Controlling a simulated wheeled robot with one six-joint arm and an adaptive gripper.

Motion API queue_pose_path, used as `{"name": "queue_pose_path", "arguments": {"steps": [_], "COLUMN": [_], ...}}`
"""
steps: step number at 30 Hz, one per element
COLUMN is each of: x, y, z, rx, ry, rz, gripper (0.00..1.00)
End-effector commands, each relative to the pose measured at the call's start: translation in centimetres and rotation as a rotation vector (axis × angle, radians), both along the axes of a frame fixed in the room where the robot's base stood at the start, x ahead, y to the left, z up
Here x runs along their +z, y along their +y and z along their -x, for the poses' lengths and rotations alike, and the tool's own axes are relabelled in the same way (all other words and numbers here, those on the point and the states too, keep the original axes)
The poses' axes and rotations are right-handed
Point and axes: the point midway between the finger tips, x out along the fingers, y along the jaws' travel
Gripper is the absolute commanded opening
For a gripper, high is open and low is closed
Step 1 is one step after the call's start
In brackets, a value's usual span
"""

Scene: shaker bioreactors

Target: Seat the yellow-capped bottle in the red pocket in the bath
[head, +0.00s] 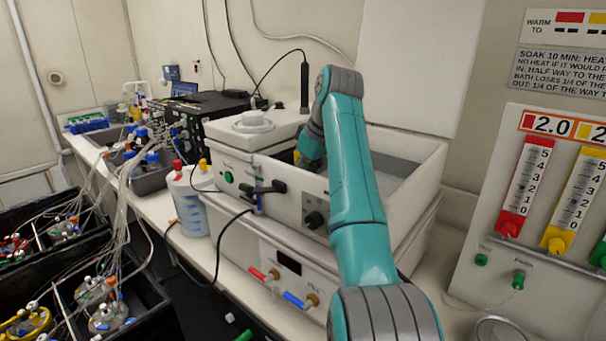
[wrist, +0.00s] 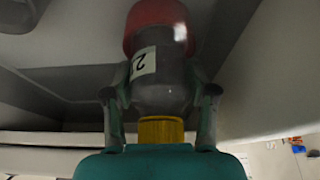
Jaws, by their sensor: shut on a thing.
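In the wrist view my gripper (wrist: 160,105) is shut on the grey bottle (wrist: 155,95), one finger on each side. Its yellow cap (wrist: 161,131) is on the side toward my palm, and a white label reads 2. A rounded red part (wrist: 160,22) covers or meets the bottle's far end; I cannot tell whether it is the red pocket or part of the bottle. In the head view my arm reaches over the white bath (head: 420,172). A small yellow patch (head: 296,155) shows by my wrist; the bath wall and arm hide the fingertips and bottle.
A white lid with a round knob (head: 254,121) covers the bath's left part. A translucent jug (head: 190,200) with red and yellow caps stands left of it. A gauge panel (head: 545,200) is at right. Black crates (head: 60,275) with tubed vessels stand at lower left.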

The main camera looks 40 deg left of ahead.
Motion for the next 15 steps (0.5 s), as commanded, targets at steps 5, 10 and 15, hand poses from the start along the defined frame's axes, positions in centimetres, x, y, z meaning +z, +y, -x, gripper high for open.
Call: {"name": "queue_pose_path", "arguments": {"steps": [5,10,15], "x": [-0.3,-0.7,-1.1], "y": [0.0,0.0,0.0], "z": [0.0,0.0,0.0], "rx": [0.0,0.0,0.0], "ry": [-0.001,-0.001,0.0], "rz": [-0.001,-0.001,0.0], "gripper": [0.15,0.15,0.15]}}
